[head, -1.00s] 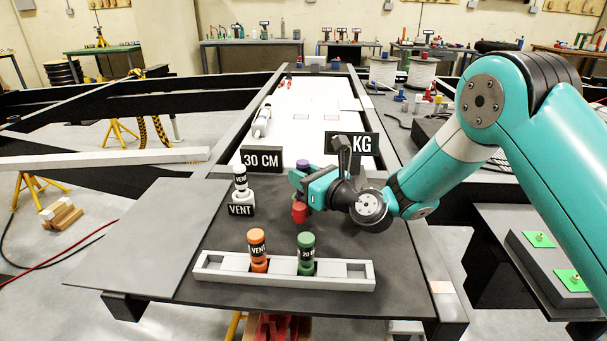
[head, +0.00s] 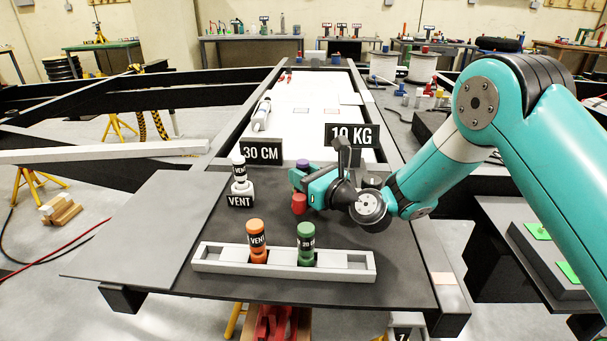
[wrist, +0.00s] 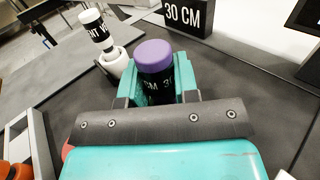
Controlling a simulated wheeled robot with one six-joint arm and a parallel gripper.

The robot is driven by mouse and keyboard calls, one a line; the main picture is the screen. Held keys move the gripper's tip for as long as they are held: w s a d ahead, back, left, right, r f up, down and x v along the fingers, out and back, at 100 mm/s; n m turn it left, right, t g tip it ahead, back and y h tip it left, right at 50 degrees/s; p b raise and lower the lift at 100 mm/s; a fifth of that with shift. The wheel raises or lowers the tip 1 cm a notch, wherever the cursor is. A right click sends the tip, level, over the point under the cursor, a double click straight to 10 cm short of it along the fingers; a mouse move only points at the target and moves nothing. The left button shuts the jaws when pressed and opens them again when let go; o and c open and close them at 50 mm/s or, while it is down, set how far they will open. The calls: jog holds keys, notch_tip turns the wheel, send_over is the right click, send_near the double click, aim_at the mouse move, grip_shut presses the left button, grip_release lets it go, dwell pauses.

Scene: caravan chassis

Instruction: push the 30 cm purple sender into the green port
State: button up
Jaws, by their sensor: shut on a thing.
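The purple sender is a dark cylinder with a purple cap (wrist: 154,56) and a partly visible label with "CM" and "30". It stands upright between the jaws of my gripper (wrist: 157,88), which is shut on it. In the head view the purple cap (head: 302,163) shows just above the teal jaws (head: 302,178); the sender's lower end is hidden. A black 30 CM sign (head: 262,152) stands behind it, also in the wrist view (wrist: 188,15). I cannot pick out a green port near the sender. Green plates (head: 538,231) lie on a grey block at the right.
A red cylinder (head: 299,204) is just in front of my gripper. A white rack (head: 215,261) holds orange (head: 257,236) and green (head: 306,240) cylinders. A white VENT piece (head: 240,186) stands left, a 10 KG sign (head: 352,135) behind. The board's left side is clear.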

aim_at(307, 164)
jog(key=shift+r+p, duration=1.5)
jog(key=shift+p, duration=0.9)
dwell(0.7)
jog(key=shift+f+b, duration=0.9)
jog(key=shift+f, duration=0.7)
jog(key=o, duration=1)
